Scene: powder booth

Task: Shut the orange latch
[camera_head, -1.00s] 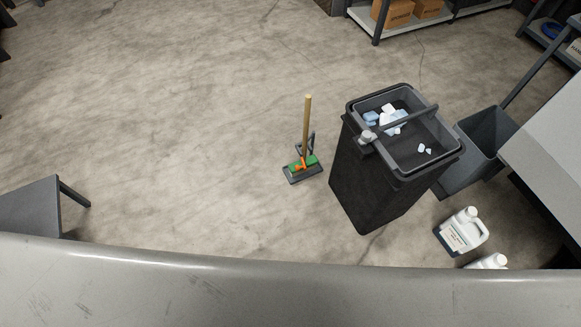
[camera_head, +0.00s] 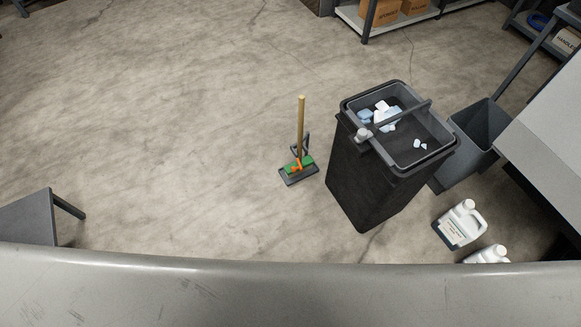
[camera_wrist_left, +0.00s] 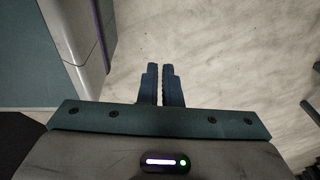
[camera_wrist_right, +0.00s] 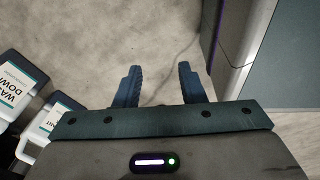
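A small orange part (camera_head: 297,168), perhaps the latch, shows in the head view low on a green block (camera_head: 306,163) on a dark flat base on the floor. A wooden pole (camera_head: 301,125) stands upright from it. The orange part is too small to tell whether it is open or shut. Neither gripper shows in the head view. In the left wrist view my left gripper (camera_wrist_left: 160,72) has its fingers together, with nothing between them. In the right wrist view my right gripper (camera_wrist_right: 158,72) is open and empty above the floor. Neither wrist view shows the orange part.
A tall black bin (camera_head: 365,180) holding a grey tub with white and blue pieces stands right of the pole. White jugs (camera_head: 461,224) and a grey bucket (camera_head: 470,150) stand further right. A grey table (camera_head: 28,218) is at left. Floor between is clear.

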